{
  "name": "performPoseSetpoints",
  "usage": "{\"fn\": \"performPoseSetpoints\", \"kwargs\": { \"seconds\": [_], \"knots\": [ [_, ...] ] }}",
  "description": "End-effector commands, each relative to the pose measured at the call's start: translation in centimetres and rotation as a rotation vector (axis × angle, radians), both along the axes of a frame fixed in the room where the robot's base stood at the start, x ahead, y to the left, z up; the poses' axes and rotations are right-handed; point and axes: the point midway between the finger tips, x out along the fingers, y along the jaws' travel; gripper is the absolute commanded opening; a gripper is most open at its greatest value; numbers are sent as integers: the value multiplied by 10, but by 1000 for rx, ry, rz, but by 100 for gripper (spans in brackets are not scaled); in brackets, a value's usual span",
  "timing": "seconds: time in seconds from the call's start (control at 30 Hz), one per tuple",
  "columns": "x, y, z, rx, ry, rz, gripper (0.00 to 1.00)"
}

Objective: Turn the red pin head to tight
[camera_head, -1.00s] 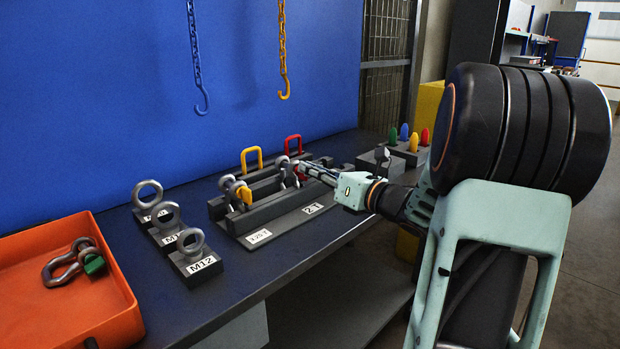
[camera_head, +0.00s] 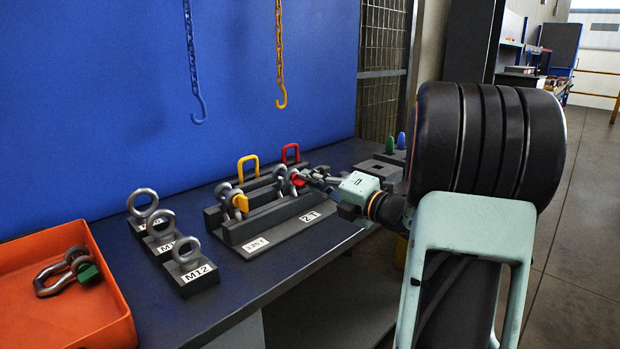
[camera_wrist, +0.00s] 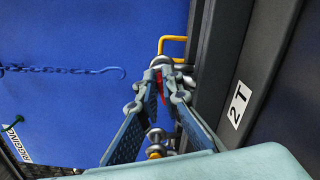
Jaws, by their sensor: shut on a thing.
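The red pin head (camera_head: 296,178) is on a grey shackle (camera_head: 281,175) in the dark rack (camera_head: 262,215), at the side by the "2T" label (camera_head: 310,217). My gripper (camera_head: 302,177) reaches in from the right and is shut on the red pin head. In the wrist view, red (camera_wrist: 161,88) shows between the fingers of my gripper (camera_wrist: 162,75), which cover most of the head. How far the pin is turned cannot be told.
A shackle with a yellow pin head (camera_head: 240,203) stands beside it in the rack. Yellow (camera_head: 248,160) and red (camera_head: 290,151) handles rise behind. Several eyebolts on blocks (camera_head: 195,277) stand left. An orange tray (camera_head: 90,316) holds a green-pinned shackle (camera_head: 70,272). Hooks hang above.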

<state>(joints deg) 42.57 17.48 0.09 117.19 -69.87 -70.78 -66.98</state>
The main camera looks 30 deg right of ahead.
Motion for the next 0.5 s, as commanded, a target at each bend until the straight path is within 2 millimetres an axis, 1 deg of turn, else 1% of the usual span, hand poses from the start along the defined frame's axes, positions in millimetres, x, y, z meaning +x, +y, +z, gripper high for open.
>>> {"fn": "performPoseSetpoints", "kwargs": {
  "seconds": [0.5],
  "knots": [
    [0,0,-5,464,170,1,0]
  ]
}}
